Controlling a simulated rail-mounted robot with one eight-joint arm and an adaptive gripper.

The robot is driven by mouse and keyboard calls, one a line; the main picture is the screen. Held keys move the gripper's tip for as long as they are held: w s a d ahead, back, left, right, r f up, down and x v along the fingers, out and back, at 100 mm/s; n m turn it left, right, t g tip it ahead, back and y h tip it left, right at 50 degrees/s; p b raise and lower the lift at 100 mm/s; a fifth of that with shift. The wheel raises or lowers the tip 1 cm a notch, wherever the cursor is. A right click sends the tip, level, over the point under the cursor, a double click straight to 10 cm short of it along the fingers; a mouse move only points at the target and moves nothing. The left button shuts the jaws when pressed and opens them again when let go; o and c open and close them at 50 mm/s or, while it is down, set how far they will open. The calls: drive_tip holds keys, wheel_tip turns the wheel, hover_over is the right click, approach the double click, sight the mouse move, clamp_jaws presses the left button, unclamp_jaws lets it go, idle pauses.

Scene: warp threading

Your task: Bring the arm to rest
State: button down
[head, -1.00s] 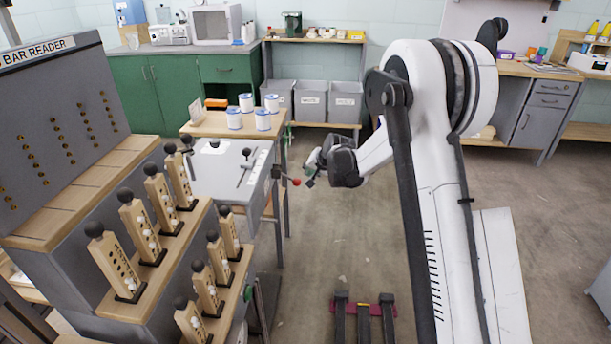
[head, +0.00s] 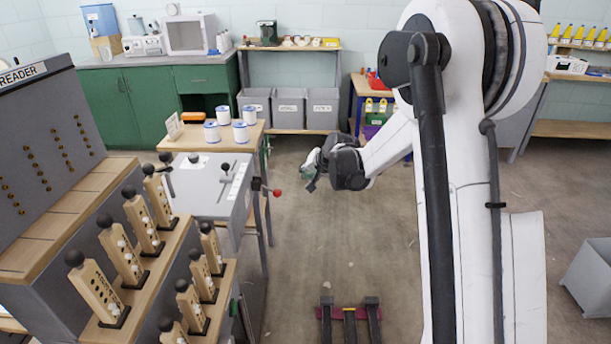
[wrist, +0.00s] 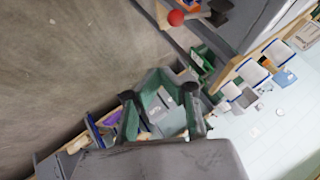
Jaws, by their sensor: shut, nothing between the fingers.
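My gripper (head: 311,172) hangs at the end of my bent white arm, over open floor near the middle of the head view. It is shut and empty. In the wrist view its green and dark fingers (wrist: 170,75) show at the middle, with nothing held. The gripper is apart from the grey machine box (head: 205,185) and to the right of its red-knobbed lever (head: 277,192) in the head view. That red knob (wrist: 176,17) also shows at the top of the wrist view.
A bar reader panel (head: 45,150) and stepped racks of wooden bars with black knobs (head: 120,250) stand at the left. White-and-blue spools (head: 212,132) sit on a wooden table. Grey bins (head: 290,107) stand at the back. A grey bin (head: 590,275) is at the right. Much floor is clear.

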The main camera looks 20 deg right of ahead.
drive_tip(key=s+a+r+n+h+p, duration=0.1)
drive_tip(key=s+a+r+p, duration=0.1)
drive_tip(key=s+r, duration=0.8)
drive_tip(key=s+a+r+n+p, duration=0.1)
drive_tip(key=s+a+r+n, duration=0.15)
drive_tip(key=s+r, duration=0.7)
drive_tip(key=s+a+n+g+h+p, duration=0.1)
drive_tip(key=s+n+p, duration=0.1)
drive_tip(key=s, duration=2.3)
drive_tip(key=shift+s+r+h+p, duration=0.15)
drive_tip(key=shift+h+p, duration=0.15)
drive_tip(key=shift+p, duration=0.2)
